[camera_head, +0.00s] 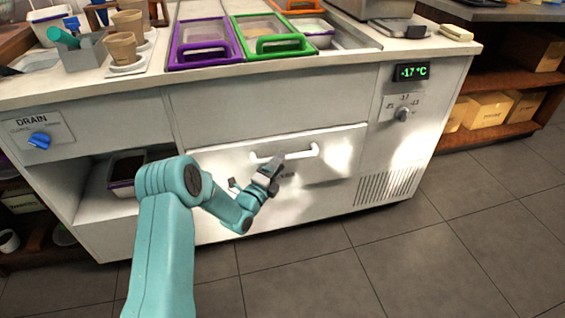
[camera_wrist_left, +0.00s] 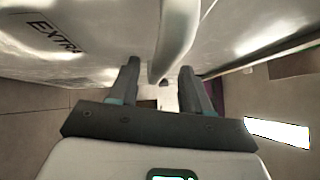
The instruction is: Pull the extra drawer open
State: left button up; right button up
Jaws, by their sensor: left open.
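The extra drawer (camera_head: 325,165) is a pale front panel in the counter's lower middle, and it looks shut. Its white bar handle (camera_head: 300,153) runs across near the top edge. In the left wrist view, the drawer front (camera_wrist_left: 90,25) bears the word "EXTRA", and the handle (camera_wrist_left: 176,40) reaches down between my finger tips. My left gripper (camera_head: 277,160) is at the left part of the handle, and its label is partly covered in the head view. The left gripper (camera_wrist_left: 158,80) is open, with one finger on each side of the handle. My right gripper is not in view.
The counter top (camera_head: 400,55) holds a purple-rimmed tray (camera_head: 178,48), a green-rimmed tray (camera_head: 240,40) and cups (camera_head: 121,48). A blue drain knob (camera_head: 40,140) is at left and a temperature knob (camera_head: 402,114) at right. Floor in front (camera_head: 400,265) is clear.

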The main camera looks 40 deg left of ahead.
pick_arm(q)
jog(key=shift+w+r, duration=0.15)
jog(key=shift+w, duration=0.6)
jog(key=shift+w+r, duration=0.1)
jog(key=shift+w, duration=0.65)
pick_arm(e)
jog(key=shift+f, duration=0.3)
